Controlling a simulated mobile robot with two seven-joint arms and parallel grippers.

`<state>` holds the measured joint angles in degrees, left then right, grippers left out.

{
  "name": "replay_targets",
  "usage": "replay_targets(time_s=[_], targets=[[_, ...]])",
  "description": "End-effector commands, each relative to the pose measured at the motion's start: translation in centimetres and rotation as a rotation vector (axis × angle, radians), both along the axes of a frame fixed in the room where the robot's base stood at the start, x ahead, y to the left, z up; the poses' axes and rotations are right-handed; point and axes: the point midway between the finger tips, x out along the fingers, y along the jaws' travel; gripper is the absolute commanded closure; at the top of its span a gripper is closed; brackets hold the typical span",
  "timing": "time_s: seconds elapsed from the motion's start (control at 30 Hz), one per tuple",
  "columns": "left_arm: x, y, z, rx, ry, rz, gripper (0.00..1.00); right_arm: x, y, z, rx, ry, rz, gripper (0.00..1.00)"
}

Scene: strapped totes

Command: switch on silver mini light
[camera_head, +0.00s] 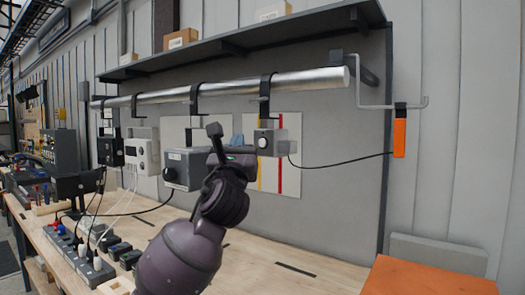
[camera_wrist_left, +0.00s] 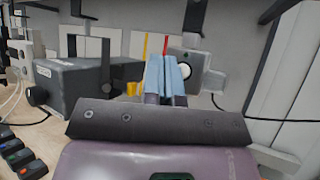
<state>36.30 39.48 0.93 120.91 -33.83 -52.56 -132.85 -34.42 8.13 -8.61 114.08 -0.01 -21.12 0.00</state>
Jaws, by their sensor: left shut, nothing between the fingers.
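A small silver-grey box (camera_head: 270,148) with a round knob on its front hangs from the metal bar, and it looks like the silver mini light. In the left wrist view the box (camera_wrist_left: 208,80) shows behind the fingertips, with its pale round knob and a small green spot. My left gripper (camera_head: 238,143) is just left of the box in the head view. Its blue fingers (camera_wrist_left: 167,78) are shut and empty, pointing toward the box and covering part of its left side. I cannot tell whether they touch it. My right gripper is not in view.
A larger grey box (camera_head: 184,168) with a knob hangs left of my gripper, with a white box (camera_head: 143,150) beyond it. The metal bar (camera_head: 230,87) runs above. A black cable trails right to an orange block (camera_head: 400,137). The wooden bench (camera_head: 260,262) lies below.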

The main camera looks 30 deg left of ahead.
Motion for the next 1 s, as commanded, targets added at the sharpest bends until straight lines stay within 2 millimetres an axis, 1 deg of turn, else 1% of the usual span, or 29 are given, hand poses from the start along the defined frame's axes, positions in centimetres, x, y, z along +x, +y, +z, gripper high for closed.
replay_targets(time_s=[0.03,0.2,0.33,0.53,0.67,1.0], targets=[[0.9,-0.1,-0.6,-0.001,0.004,-0.001,1.0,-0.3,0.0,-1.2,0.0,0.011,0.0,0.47],[2.9,-0.2,-0.8,-0.002,0.006,-0.002,1.0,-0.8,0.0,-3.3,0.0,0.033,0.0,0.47],[4.0,-0.3,-0.1,-0.001,0.002,0.0,1.0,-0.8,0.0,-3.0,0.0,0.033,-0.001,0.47],[5.1,-0.4,-0.1,-0.001,0.0,-0.001,1.0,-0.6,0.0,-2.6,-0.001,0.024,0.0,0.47],[5.4,-0.4,-0.1,0.001,0.0,-0.001,1.0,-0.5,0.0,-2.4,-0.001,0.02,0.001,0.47],[5.4,-0.4,-0.2,0.0,0.0,-0.001,1.0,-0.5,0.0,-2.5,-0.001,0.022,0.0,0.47]])
